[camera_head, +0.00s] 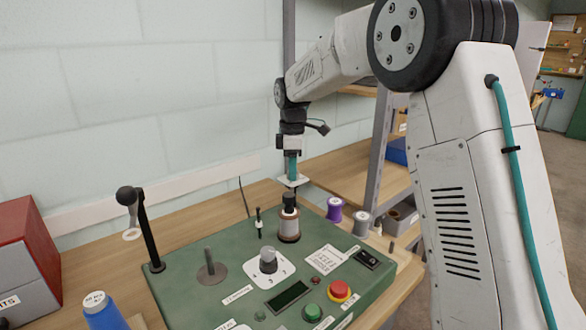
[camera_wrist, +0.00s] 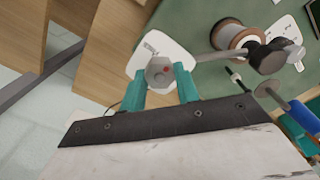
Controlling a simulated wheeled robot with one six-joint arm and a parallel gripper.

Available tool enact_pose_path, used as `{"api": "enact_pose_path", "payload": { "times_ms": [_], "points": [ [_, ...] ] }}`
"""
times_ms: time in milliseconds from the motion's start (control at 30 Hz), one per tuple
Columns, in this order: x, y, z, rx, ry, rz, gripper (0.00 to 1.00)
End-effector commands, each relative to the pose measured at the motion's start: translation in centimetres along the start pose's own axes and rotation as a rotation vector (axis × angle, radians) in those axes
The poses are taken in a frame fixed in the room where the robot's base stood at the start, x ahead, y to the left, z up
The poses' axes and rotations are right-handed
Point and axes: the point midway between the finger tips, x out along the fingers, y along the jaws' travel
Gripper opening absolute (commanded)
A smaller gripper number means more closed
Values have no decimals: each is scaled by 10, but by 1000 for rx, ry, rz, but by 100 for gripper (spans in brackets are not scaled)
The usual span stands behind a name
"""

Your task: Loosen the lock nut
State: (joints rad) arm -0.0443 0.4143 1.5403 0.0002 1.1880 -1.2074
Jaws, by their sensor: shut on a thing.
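My gripper (camera_head: 291,168) points down over the back of the green console, with its teal fingers just above a white plate (camera_head: 291,181). The nut sits in front of the white plate (camera_wrist: 136,57), which has small lettering. In the head view the nut is hidden by the fingers. I cannot tell from these frames how tight it is.
A copper-coloured spool (camera_head: 289,228) with a black-topped post stands close below my gripper. A tall black lever (camera_head: 147,228) stands at the left of the green console (camera_head: 207,292). Purple (camera_head: 334,210) and grey spools (camera_head: 361,225) stand right. A shelf upright (camera_head: 381,130) is behind.

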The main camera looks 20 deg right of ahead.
Motion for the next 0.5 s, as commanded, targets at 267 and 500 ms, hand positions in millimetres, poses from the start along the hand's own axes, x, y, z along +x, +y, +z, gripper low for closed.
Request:
{"api": "enact_pose_path", "payload": {
  "times_ms": [267,500],
  "points": [
    [-1,1,1,-260,0,4,8],
    [-1,1,1,-487,-1,4,8]
  ]
}}
